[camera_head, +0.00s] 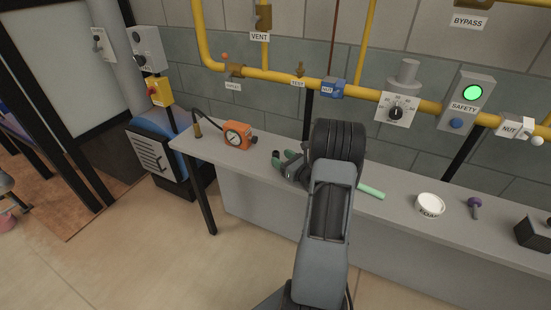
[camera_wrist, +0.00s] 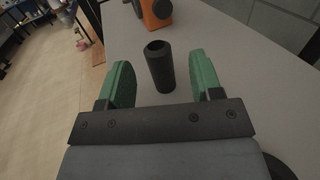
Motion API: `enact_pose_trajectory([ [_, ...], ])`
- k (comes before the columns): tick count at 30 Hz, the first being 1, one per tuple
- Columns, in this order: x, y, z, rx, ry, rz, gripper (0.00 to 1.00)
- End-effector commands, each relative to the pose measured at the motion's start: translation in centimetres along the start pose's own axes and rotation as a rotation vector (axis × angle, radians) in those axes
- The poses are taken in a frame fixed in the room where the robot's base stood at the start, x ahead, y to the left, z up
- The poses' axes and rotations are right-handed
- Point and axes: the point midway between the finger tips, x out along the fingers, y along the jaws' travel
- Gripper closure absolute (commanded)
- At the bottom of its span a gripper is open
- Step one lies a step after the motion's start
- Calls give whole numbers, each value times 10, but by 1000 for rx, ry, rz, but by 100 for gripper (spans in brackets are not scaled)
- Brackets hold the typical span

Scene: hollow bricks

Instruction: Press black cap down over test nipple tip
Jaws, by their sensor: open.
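The black cap (camera_wrist: 160,67), a small dark cylinder with a hollow-looking top end, stands on the grey bench. In the wrist view it is between the two green fingers of my gripper (camera_wrist: 162,72), with a gap on each side. My gripper is open and apart from it. In the head view my gripper (camera_head: 286,160) is low over the bench, left of my arm, and the cap (camera_head: 275,154) shows as a small dark spot beside the fingers. The test nipple (camera_head: 300,71) sticks up from the yellow pipe above a TEST label. Its tip looks bare.
An orange gauge (camera_head: 238,135) with a black hose sits left of the cap on the bench (camera_head: 400,221). A green rod (camera_head: 370,191), a white roll (camera_head: 430,205), a purple-headed item (camera_head: 475,206) and a black box (camera_head: 534,232) lie to the right. Yellow pipes (camera_head: 275,76) run along the wall.

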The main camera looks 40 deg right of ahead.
Motion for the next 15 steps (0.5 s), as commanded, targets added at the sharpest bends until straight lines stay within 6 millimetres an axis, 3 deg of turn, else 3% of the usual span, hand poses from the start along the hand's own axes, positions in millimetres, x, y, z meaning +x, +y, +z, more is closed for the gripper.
enact_pose_trajectory([
  [9,39,2,3,-1,0,4,41],
  [15,51,2,2,-1,0,2,41],
])
